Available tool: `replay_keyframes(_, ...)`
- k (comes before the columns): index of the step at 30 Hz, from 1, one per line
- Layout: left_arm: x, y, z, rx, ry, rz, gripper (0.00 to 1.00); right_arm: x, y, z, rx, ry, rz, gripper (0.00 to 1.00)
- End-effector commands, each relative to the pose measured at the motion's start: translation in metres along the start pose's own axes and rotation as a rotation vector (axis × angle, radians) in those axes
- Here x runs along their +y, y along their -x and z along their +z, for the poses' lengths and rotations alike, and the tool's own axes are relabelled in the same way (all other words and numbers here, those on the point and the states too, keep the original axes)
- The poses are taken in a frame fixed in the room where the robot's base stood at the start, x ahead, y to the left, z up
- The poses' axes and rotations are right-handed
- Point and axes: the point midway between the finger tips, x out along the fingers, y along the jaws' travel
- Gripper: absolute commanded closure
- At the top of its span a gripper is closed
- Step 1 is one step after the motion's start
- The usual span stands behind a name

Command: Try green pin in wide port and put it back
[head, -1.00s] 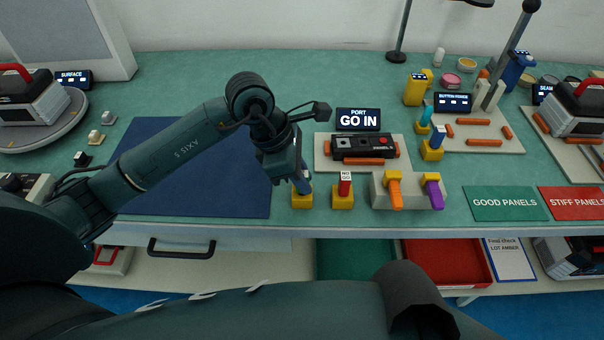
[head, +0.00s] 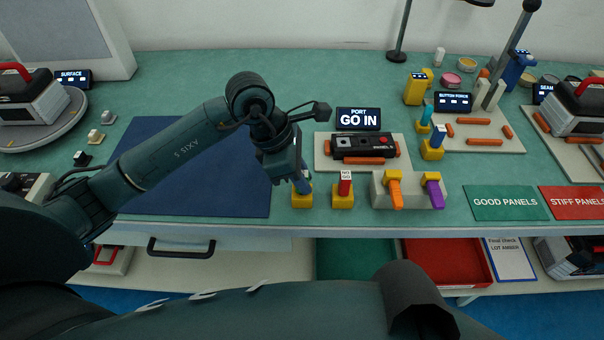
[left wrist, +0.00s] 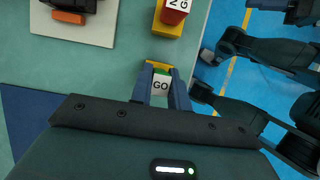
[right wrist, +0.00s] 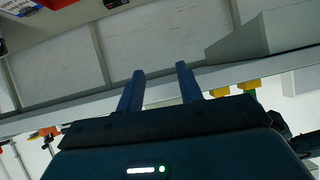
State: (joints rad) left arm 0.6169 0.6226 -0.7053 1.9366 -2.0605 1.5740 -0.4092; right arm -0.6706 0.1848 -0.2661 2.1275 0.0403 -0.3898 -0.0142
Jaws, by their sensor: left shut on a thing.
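The green pin (left wrist: 160,86), with a white GO label on its end, is between the fingers of my left gripper (left wrist: 161,92). My left gripper is shut on it, and in the head view it (head: 302,184) is right at a yellow stand (head: 302,200). The pin is over or in this stand; its lower end is hidden. The black panel with the ports (head: 365,146) lies on a pale plate behind and to the right, under a sign (head: 358,119) reading PORT GO IN. My right gripper (right wrist: 160,78) is open with nothing between its fingers.
A red NO GO pin (head: 345,184) stands in a yellow stand just right of my left gripper. A grey block (head: 408,203) with orange and purple pieces is further right. A blue mat (head: 225,185) lies to the left. Green (head: 500,203) and red panel mats (head: 575,203) lie at the right.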

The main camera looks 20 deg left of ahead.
Motion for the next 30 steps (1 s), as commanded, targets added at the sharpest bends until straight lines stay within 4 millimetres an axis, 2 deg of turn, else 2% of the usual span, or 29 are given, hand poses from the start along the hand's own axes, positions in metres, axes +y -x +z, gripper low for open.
replay_keyframes(7, 0.0, 0.0, 0.0, 0.0, 0.0, 0.0, 1.0, 0.0, 0.0, 0.001, -0.002, -0.001, 0.001, 0.64)
replay_keyframes(8, 0.0, 0.0, 0.0, 0.0, 0.0, 0.0, 0.81, 0.0, 0.0, 0.001, -0.002, -0.001, 0.001, 0.64)
replay_keyframes(17, 0.0, 0.0, 0.0, 0.0, 0.0, 0.0, 0.57, 0.0, 0.0, 0.001, -0.002, -0.002, 0.001, 0.64)
replay_keyframes(26, 0.0, 0.0, 0.0, 0.0, 0.0, 0.0, 0.57, 0.0, 0.0, 0.001, -0.001, -0.012, -0.002, 0.64)
replay_keyframes(29, 0.0, 0.0, 0.0, 0.0, 0.0, 0.0, 0.57, -0.005, 0.004, -0.01, 0.02, -0.074, -0.015, 0.64)
replay_keyframes(30, 0.001, 0.008, 0.0, 0.0, -0.001, 0.004, 0.57, -0.005, 0.004, -0.012, 0.025, -0.077, -0.016, 0.64)
